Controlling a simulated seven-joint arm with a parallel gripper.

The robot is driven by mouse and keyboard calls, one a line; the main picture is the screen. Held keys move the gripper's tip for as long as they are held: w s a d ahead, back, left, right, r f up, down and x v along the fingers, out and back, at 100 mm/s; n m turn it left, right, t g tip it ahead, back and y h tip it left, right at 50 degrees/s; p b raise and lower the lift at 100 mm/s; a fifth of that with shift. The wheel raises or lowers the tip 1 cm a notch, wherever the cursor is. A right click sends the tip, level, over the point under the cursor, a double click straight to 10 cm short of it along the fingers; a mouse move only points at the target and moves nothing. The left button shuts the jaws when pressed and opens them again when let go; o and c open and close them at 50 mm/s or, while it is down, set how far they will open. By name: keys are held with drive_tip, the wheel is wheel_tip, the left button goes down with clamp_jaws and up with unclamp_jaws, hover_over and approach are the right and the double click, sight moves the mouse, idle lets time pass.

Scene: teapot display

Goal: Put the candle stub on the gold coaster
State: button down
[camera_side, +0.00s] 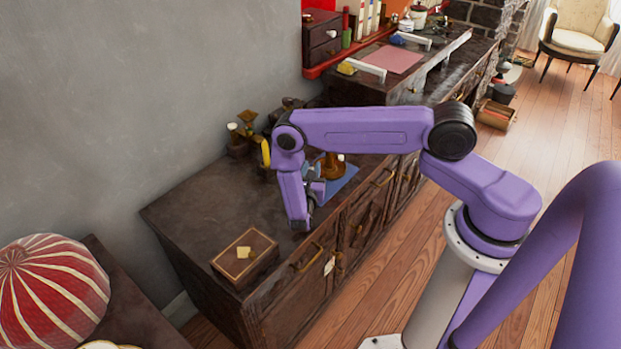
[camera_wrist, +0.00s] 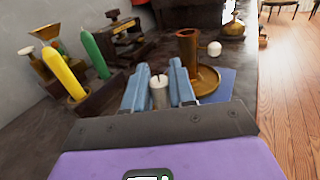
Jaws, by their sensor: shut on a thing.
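The candle stub (camera_wrist: 159,93) is a short pale cylinder with a dark wick, upright between the blue fingers of my gripper (camera_wrist: 159,90) in the wrist view. My gripper is shut on it. In the side view my gripper (camera_side: 314,190) is low over the dark cabinet top, beside the blue mat, and my arm hides most of it and the stub.
A brown candleholder (camera_wrist: 188,52) with a round dish stands on a blue mat (camera_wrist: 225,85), just beyond my fingers. Yellow (camera_wrist: 63,74) and green (camera_wrist: 95,53) candles stand at left. The cabinet top (camera_side: 205,215) is clear between the box and my gripper.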

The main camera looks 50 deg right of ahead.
drive_tip(key=shift+w+f, duration=0.15)
drive_tip(key=shift+f, duration=1.6)
drive_tip(key=shift+f, duration=0.15)
drive_tip(key=c, duration=0.9)
unclamp_jaws()
drive_tip(key=shift+c, duration=0.2)
drive_tip(key=shift+a, duration=0.1)
drive_tip(key=v, duration=1.1)
drive_tip(key=shift+s+a, duration=0.25)
drive_tip(key=shift+a, duration=0.05)
drive_tip(key=shift+r, duration=0.25)
